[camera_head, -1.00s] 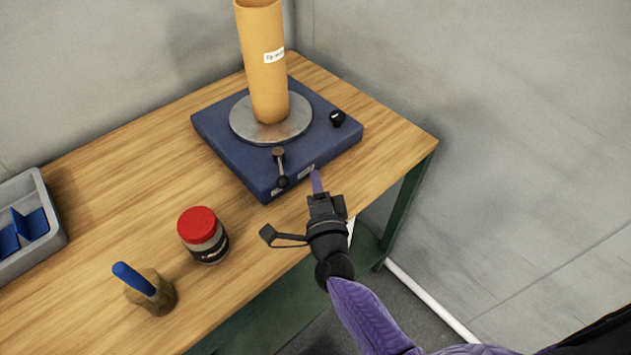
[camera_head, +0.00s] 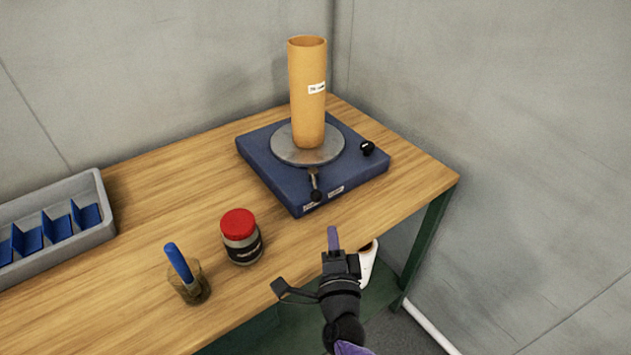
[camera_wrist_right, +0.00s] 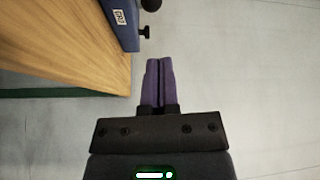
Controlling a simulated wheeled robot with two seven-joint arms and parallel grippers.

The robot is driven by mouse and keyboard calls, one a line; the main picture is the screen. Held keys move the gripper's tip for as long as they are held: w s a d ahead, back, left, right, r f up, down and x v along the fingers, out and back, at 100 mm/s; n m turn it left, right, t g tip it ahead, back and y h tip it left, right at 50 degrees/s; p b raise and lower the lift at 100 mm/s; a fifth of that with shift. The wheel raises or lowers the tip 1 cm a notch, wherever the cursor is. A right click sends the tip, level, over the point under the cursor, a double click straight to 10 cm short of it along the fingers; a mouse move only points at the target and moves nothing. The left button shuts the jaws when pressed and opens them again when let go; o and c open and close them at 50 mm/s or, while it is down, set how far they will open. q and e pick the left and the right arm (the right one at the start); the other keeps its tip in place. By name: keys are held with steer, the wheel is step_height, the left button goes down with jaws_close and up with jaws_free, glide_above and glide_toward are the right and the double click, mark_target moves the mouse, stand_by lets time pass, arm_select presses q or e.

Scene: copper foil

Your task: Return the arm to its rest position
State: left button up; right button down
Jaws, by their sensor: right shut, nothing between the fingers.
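My right gripper (camera_head: 333,240) comes in from the bottom of the head view, in front of the table's front edge and below the blue base. Its purple fingers are closed together with nothing between them, as the right wrist view (camera_wrist_right: 158,82) also shows. There the fingers are beside the table corner, over the floor, apart from the table and the base. My left gripper is in no view.
A tan cylinder (camera_head: 308,100) stands on a round metal plate on a blue base (camera_head: 270,180). A red-lidded jar (camera_head: 241,238), a small holder (camera_head: 192,288) with a blue-handled tool and a grey bin (camera_head: 100,208) stand on the wooden table (camera_head: 140,260). A white object (camera_head: 368,265) shows behind my gripper.

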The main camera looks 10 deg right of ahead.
steer(key=s+a+f+n+g+y, duration=0.1)
steer(key=s+f+n+g+y, duration=0.15)
steer(key=s+n+g, duration=0.5)
steer(key=s+a+f+n+g+y, duration=0.15)
steer(key=s+n+g+y, duration=0.25)
steer(key=s+n, duration=0.5)
steer(key=s+d+n+g+h, duration=0.35)
steer(key=s+d, duration=0.25)
steer(key=s, duration=0.2)
step_height(320, 180, down, 17)
steer(key=s+g, duration=0.2)
steer(key=s+d+f+g, duration=0.1)
steer(key=s+d+f, duration=0.2)
steer(key=s+f, duration=0.8)
steer(key=s, duration=0.2)
steer(key=shift+s+d+h, duration=0.2)
steer(key=shift+s+h, duration=0.1)
